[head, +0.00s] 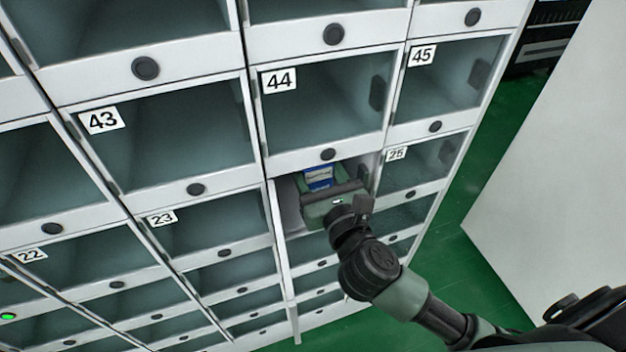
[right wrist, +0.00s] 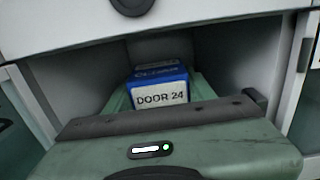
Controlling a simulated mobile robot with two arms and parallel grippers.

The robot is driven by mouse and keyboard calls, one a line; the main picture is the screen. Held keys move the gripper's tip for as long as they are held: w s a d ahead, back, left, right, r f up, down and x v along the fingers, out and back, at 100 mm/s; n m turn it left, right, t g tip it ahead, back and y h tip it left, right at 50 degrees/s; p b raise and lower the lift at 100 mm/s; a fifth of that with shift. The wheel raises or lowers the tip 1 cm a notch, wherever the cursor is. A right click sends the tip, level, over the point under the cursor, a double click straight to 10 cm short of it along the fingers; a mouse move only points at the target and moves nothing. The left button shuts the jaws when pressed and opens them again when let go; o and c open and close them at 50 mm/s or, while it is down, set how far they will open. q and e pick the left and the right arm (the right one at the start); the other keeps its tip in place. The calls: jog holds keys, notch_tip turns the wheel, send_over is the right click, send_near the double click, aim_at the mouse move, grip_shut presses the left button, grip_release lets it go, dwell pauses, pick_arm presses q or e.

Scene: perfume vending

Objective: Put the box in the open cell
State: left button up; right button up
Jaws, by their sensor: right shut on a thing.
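The small box (head: 319,178) is blue with a white label. In the right wrist view the box (right wrist: 160,88) shows "DOOR 24" on its near face. My right gripper (head: 327,196) reaches into the open cell (head: 287,205) below door 44, between 23 and 25. It is shut on the box, with a green finger on each side. In the right wrist view the box lies inside the cell opening (right wrist: 75,85), between its side walls. My gripper's body hides the cell's floor, so I cannot tell whether the box touches it. My left gripper is not in view.
Closed glass-fronted cells surround the opening, among them 44 (head: 330,105), 23 (head: 205,228) and 25 (head: 415,165). The open door (head: 281,250) stands nearly edge-on at the opening's left. A white panel (head: 560,170) stands at right, with green floor (head: 458,262) between.

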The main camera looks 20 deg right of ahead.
aim_at(314, 180)
notch_tip(314, 180, down, 4)
jog(key=shift+f+b, duration=0.15)
jog(key=shift+b, duration=0.5)
jog(key=shift+w+f, duration=0.2)
jog(key=shift+f, duration=0.15)
jog(key=shift+f, duration=0.2)
jog(key=o, duration=1.5)
jog(key=shift+r, duration=0.15)
